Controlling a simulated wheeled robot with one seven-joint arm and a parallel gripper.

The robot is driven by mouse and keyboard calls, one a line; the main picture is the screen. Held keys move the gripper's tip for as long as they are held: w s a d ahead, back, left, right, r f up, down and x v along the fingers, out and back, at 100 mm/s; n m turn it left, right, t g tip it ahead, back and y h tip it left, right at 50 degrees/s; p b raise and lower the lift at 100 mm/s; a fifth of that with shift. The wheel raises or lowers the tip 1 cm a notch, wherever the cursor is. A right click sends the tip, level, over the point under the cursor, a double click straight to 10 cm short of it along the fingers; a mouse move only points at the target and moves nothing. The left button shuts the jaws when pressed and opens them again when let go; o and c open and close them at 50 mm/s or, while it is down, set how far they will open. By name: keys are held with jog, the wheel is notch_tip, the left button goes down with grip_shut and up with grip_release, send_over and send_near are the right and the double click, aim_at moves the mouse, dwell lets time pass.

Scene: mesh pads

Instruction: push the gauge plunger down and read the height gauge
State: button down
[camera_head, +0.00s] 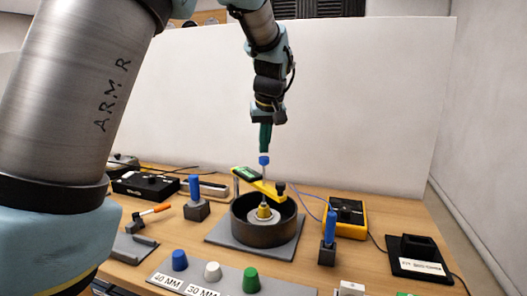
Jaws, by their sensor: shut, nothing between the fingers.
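The height gauge (262,184) is a yellow bar with a green display, set across the rim of a dark round pot (264,233). Its plunger has a blue knob (264,160) on a thin upright rod. A yellow cone-shaped piece stands on a light round base inside the pot, below the bar. My gripper (264,150) is shut and points straight down, directly above the blue knob. I cannot tell whether its tips touch the knob. The reading on the display is too small to make out.
Blue-handled tools stand in blocks left (195,200) and right (328,238) of the pot. A yellow meter (346,213) and black holder (414,252) are right. A white wall stands behind.

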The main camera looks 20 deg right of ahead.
notch_tip(320, 180, up, 8)
jog(key=p, duration=0.6)
dwell(0.4)
jog(key=w+a+f+g, duration=0.15)
jog(key=a+f, duration=0.35)
jog(key=a, duration=0.6)
jog(key=s+a+f, duration=0.3)
jog(key=s+a, duration=0.1)
jog(key=a, duration=0.4)
jog(key=s+a+f+n+g, duration=0.1)
jog(key=s+a+f, duration=0.3)
jog(key=a, duration=0.5)
jog(key=s+a+f, duration=0.3)
jog(key=s+a, duration=0.1)
jog(key=a, duration=0.4)
jog(key=shift+a+f+y, duration=0.3)
jog(key=shift+y, duration=0.1)
